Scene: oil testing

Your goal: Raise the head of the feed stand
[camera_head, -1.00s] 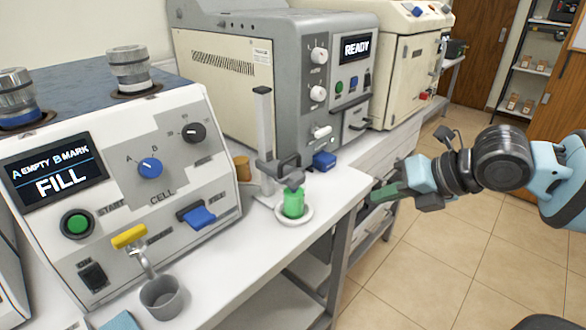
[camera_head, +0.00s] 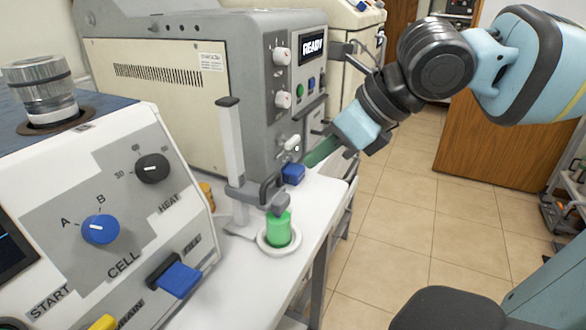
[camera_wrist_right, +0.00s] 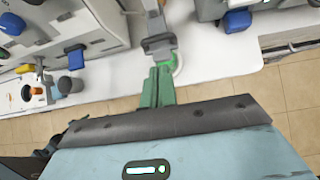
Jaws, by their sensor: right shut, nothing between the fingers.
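The feed stand has a light grey upright column (camera_head: 231,150) with a dark cap. Its dark grey head (camera_head: 250,191), with a loop-shaped handle, sits low on the column. The head's grey tip is directly above a green cup (camera_head: 278,230) in a white round dish (camera_head: 263,246); I cannot tell if they touch. My right gripper (camera_head: 308,162) has green fingers, shut and empty, above and to the right of the head. In the right wrist view, the shut fingers (camera_wrist_right: 155,86) point toward the head (camera_wrist_right: 158,44); any gap is unclear. My left gripper is out of view.
A blue block (camera_head: 293,174) is close to my fingers. Open floor (camera_head: 400,230) lies right of the bench (camera_head: 225,300).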

